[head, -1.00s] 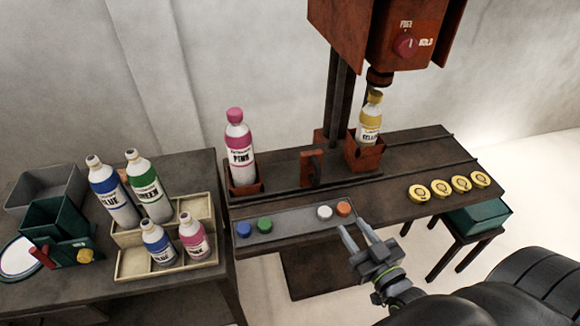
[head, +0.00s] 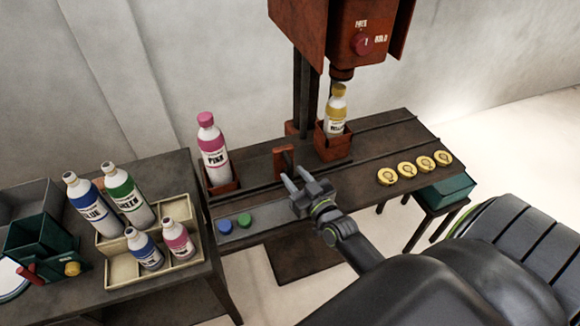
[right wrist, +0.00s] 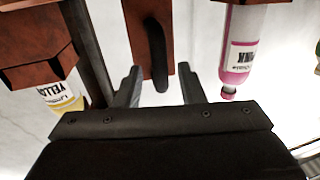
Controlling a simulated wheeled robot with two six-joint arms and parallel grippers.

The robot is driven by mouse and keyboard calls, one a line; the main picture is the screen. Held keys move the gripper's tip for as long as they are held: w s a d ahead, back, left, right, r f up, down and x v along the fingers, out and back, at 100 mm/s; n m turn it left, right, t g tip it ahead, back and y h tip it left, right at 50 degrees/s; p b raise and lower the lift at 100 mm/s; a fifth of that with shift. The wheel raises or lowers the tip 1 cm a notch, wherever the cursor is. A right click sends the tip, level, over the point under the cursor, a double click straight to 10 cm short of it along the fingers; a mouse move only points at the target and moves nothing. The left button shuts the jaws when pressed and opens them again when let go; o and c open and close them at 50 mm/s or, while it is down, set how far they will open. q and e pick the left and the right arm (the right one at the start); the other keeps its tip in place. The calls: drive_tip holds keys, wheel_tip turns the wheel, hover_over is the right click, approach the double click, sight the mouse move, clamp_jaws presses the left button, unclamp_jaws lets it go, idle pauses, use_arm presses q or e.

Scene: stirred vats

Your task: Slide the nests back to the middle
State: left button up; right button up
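Two rust-red nests sit on the dark bench's rail. The left nest (head: 222,189) holds a white PINK bottle (head: 212,150) with a pink cap. The right nest (head: 333,148) holds a YELLOW bottle (head: 336,108), upright under the press head. Between them stands a rust-red upright plate (head: 279,163) with a dark handle (right wrist: 158,55). My right gripper (head: 291,172) is open and empty just in front of the handle. In the right wrist view, upside down, the handle shows between the spread fingers (right wrist: 161,88), seemingly beyond their tips. My left gripper is not in view.
The red press (head: 350,35) stands behind the right nest. Yellow discs (head: 409,170) lie on the bench's right. Blue (head: 224,226) and green caps (head: 244,220) lie on the front strip.

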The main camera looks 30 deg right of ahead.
sight(292, 173)
drive_tip(key=shift+w, duration=1.5)
clamp_jaws()
